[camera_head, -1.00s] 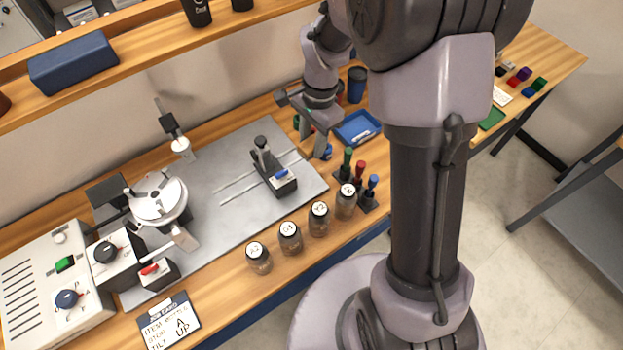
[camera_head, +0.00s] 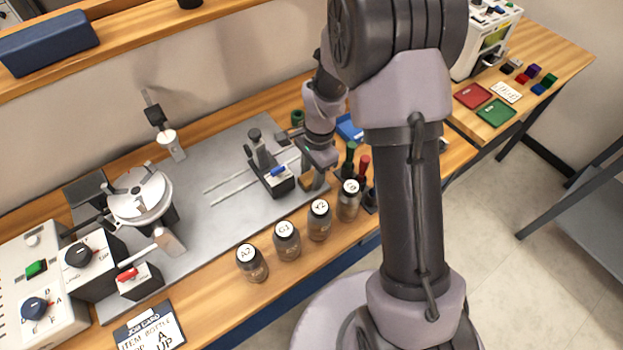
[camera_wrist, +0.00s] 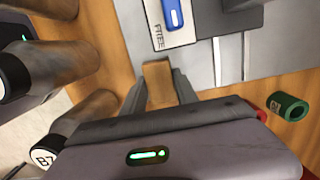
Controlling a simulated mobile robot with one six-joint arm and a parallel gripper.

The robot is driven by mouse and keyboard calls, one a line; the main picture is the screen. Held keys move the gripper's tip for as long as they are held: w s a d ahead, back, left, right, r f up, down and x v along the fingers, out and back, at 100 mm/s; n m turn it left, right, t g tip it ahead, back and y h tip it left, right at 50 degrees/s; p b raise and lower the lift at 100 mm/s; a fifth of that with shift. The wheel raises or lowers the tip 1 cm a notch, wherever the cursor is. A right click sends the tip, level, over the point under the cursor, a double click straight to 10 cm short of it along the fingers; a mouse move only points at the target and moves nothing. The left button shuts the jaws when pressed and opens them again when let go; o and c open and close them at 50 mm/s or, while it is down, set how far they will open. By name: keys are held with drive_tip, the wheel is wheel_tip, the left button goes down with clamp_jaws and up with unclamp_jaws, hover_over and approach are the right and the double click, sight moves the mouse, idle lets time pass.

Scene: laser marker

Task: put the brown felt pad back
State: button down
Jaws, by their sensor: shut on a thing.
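The brown felt pad (camera_wrist: 158,84) is held between the two fingers of my gripper (camera_wrist: 160,78) in the wrist view. My gripper is shut on it, and the pad points toward the grey plate's edge. In the head view my gripper (camera_head: 316,178) is low by the right end of the grey plate (camera_head: 225,205), just right of the sliding block with the blue lever (camera_head: 270,173). The block's "FREE" label also shows in the wrist view (camera_wrist: 176,37). I cannot tell whether the pad touches the surface below.
Several labelled bottles (camera_head: 287,241) stand along the front of the bench, close to my gripper. Green- and red-handled tools (camera_head: 349,160) stand to the right. A green ring-like cylinder (camera_wrist: 288,107) and a blue tray (camera_head: 349,128) lie behind. The plate's middle is mostly clear.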

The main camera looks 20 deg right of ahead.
drive_tip(key=shift+f, duration=0.2)
drive_tip(key=c, duration=0.9)
unclamp_jaws()
drive_tip(key=shift+c, duration=0.2)
drive_tip(key=shift+r, duration=0.15)
